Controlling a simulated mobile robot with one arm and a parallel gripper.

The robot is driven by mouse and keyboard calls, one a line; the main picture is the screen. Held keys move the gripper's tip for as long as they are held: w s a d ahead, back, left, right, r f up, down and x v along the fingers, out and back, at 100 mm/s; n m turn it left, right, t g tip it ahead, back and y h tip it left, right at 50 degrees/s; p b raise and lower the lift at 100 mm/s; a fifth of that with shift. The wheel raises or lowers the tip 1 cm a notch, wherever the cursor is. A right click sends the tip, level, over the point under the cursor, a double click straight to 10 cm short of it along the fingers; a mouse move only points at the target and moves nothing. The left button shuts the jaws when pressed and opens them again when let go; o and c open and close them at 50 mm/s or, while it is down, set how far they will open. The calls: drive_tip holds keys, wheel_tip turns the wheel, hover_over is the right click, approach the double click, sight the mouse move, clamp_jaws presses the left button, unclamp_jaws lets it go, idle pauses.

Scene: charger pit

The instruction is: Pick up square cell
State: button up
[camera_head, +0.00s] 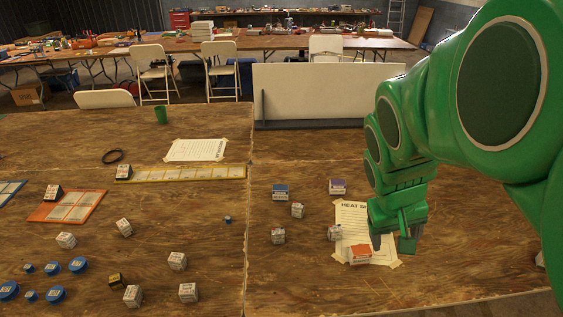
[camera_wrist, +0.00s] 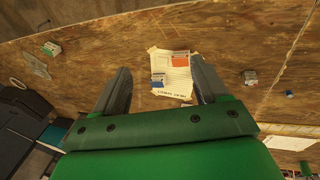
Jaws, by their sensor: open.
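Several small white labelled cubes sit on the wooden table, among them one at the left edge of a paper sheet (camera_head: 335,233), one to its left (camera_head: 278,236) and one farther back (camera_head: 298,210). I cannot tell which block is the square cell. An orange-topped block (camera_head: 361,254) lies on the sheet (camera_head: 380,250). My gripper (camera_head: 391,243) is open and empty above the sheet's right side, apart from the blocks. In the wrist view, the orange block (camera_wrist: 180,61) and a pale block (camera_wrist: 158,79) show between my spread fingers.
A blue-topped block (camera_head: 280,192) and a purple-topped block (camera_head: 338,186) stand behind. More cubes, blue discs (camera_head: 55,293), an orange tray (camera_head: 67,206) and a yellow-edged strip (camera_head: 180,174) are to the left. A white panel (camera_head: 330,90) stands at the back edge.

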drive_tip(key=w+d+r+n+t+h, duration=0.1)
drive_tip(key=w+d+t+h, duration=0.15)
drive_tip(key=w+d, duration=0.65)
drive_tip(key=w+d+r+n+t+h, duration=0.1)
drive_tip(key=w+d+r+n+t, duration=0.2)
drive_tip(key=w, duration=1)
drive_tip(key=w+d+f+n+t+y, duration=0.2)
drive_tip(key=w+d+f, duration=0.1)
drive_tip(key=w, duration=0.5)
drive_tip(key=w+d+f+n+t+y, duration=0.1)
drive_tip(key=w+d+f+n+t, duration=0.15)
drive_tip(key=w, duration=0.45)
drive_tip(key=n+g+y, duration=0.8)
drive_tip(key=n+y, duration=0.2)
drive_tip(key=y, duration=0.6)
approach(340, 229)
drive_tip(key=shift+w+a+f, duration=0.2)
drive_tip(key=shift+a+f, duration=0.75)
drive_tip(key=shift+s+a+f, duration=0.1)
drive_tip(key=shift+a, duration=0.05)
drive_tip(key=shift+s+x, duration=0.2)
drive_tip(key=shift+x, duration=0.75)
drive_tip(key=shift+w+x, duration=0.25)
drive_tip(key=shift+x, duration=1.15)
drive_tip(key=shift+w+x, duration=0.2)
drive_tip(key=shift+x, duration=1.25)
drive_tip(key=shift+c, duration=0.3)
